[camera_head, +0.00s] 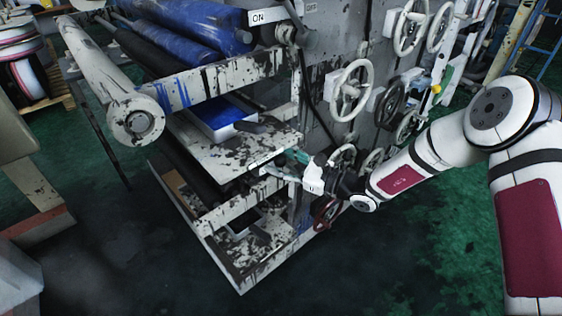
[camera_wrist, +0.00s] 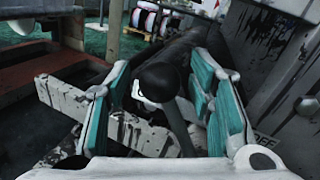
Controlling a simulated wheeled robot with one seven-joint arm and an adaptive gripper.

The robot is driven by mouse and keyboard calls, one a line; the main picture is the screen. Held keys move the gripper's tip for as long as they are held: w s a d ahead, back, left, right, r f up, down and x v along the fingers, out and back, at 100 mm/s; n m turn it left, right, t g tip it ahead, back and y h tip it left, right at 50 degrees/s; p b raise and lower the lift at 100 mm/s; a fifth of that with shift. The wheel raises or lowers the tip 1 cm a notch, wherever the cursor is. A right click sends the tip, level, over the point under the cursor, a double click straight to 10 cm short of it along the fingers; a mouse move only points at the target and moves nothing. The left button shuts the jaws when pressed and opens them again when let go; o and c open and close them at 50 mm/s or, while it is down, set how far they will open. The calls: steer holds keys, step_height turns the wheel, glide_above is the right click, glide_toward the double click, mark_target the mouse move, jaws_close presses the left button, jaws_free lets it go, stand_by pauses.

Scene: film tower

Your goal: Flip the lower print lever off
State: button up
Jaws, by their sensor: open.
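The lower print lever shows in the wrist view as a round black knob (camera_wrist: 158,80) with a dark arm running down behind it. The knob sits between the two teal-padded fingers of my gripper (camera_wrist: 165,95), which stand apart on either side of it. I cannot tell whether either finger touches it. The lower lever is hard to make out there.
The paint-splattered machine (camera_head: 225,155) carries blue rollers (camera_head: 185,25) and an upper ON label (camera_head: 262,16). Green floor (camera_head: 400,250) is open at the lower right.

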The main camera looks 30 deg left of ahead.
jaws_close()
steer(key=shift+w+r, duration=0.1)
steer(key=shift+w+d+r+m+y, duration=0.35)
steer(key=shift+w+m, duration=0.25)
steer(key=shift+m, duration=0.1)
steer(key=shift+w+d+r+m+t+y+b, duration=0.1)
steer(key=shift+w+d+m+t+y+b, duration=0.35)
steer(key=shift+w+m, duration=1.4)
steer(key=shift+w+d+r+m+t+y+b, duration=0.2)
steer(key=shift+w+d+m+t+b, duration=0.6)
steer(key=shift+w+m, duration=1.05)
steer(key=shift+w+d+r+m+t+y+b, duration=0.1)
steer(key=shift+w+d+m+t+y+b, duration=0.4)
steer(key=shift+w+m, duration=1.35)
steer(key=shift+s+d+f+m, duration=0.1)
steer(key=shift+s+d+m, duration=0.2)
steer(key=shift+s+m, duration=0.3)
